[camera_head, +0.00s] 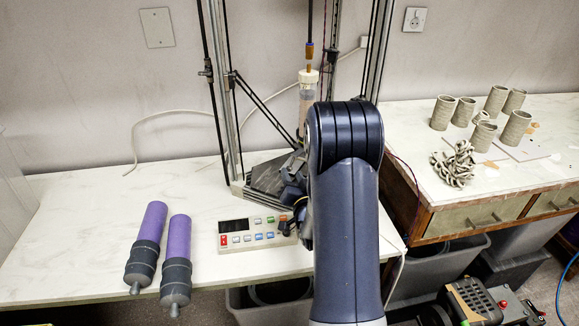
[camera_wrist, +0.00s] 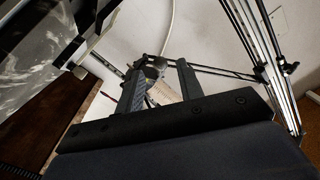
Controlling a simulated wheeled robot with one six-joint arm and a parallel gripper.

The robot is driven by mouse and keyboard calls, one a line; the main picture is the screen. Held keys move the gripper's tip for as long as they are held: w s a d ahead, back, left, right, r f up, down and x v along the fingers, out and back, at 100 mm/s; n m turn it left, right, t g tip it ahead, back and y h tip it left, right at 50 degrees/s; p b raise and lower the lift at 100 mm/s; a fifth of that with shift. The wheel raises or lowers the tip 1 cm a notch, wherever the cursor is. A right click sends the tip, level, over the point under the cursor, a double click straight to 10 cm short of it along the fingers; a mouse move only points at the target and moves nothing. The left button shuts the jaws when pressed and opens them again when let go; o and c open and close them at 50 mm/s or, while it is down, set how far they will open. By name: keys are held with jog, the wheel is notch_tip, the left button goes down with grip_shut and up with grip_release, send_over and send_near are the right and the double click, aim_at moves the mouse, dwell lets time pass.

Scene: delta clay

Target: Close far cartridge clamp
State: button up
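The clay printer's clear cartridge (camera_head: 306,98) stands upright in the printer frame, with a pale cap on top. My arm hides its lower part in the head view, and no cartridge clamp can be made out there. In the wrist view, the two fingers of my gripper (camera_wrist: 160,67) are spread apart. A dark rounded part with metallic bits (camera_wrist: 152,70) shows between and beyond the fingertips; it may be a clamp, but I cannot tell whether it is open or shut. Whether the fingers touch it is unclear. My gripper is mostly hidden behind my arm in the head view.
Two purple-and-grey cartridges (camera_head: 148,236) lie on the white table (camera_head: 75,215). A control box (camera_head: 257,233) sits before the printer frame (camera_head: 222,95). Clay cups (camera_head: 443,113) and a coiled clay piece (camera_head: 453,165) stand on the right counter. The table's left side is largely clear.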

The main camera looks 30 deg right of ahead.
aim_at(290, 170)
jog(key=shift+w+d+p, duration=0.15)
jog(key=shift+w+d, duration=0.05)
jog(key=shift+w, duration=0.85)
jog(key=shift+w+d+p, duration=0.15)
jog(key=shift+w+d, duration=0.05)
jog(key=shift+w, duration=0.85)
grip_shut()
